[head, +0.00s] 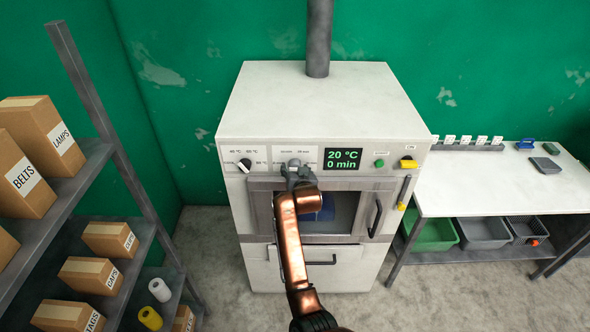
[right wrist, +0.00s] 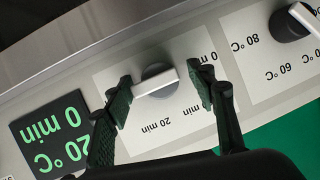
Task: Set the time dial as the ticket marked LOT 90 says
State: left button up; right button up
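The time dial (right wrist: 155,82) is a dark round knob with a white bar across it, on a white label panel of the dryer. In the right wrist view the bar lies nearly level, slightly tilted, among upside-down minute marks, one reading 20 min. My right gripper (right wrist: 163,88) is open, its fingers on either side of the dial; whether the left finger touches the bar I cannot tell. In the head view my right gripper (head: 297,172) mostly hides the dial. The display (head: 343,159) reads 20 °C, 0 min. Small white tickets (head: 465,140) stand in a rack; their print is unreadable. My left gripper is out of view.
The temperature dial (head: 244,164) is left of the time dial. A green button (head: 379,163) and a yellow part (head: 408,163) are on the right of the panel. A white table (head: 490,190) stands at right, with bins beneath. Shelves (head: 75,185) with boxes stand at left.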

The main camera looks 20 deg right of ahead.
jog(key=shift+r, duration=0.1)
notch_tip(320, 180, up, 10)
jog(key=shift+f, duration=0.1)
dwell(0.6)
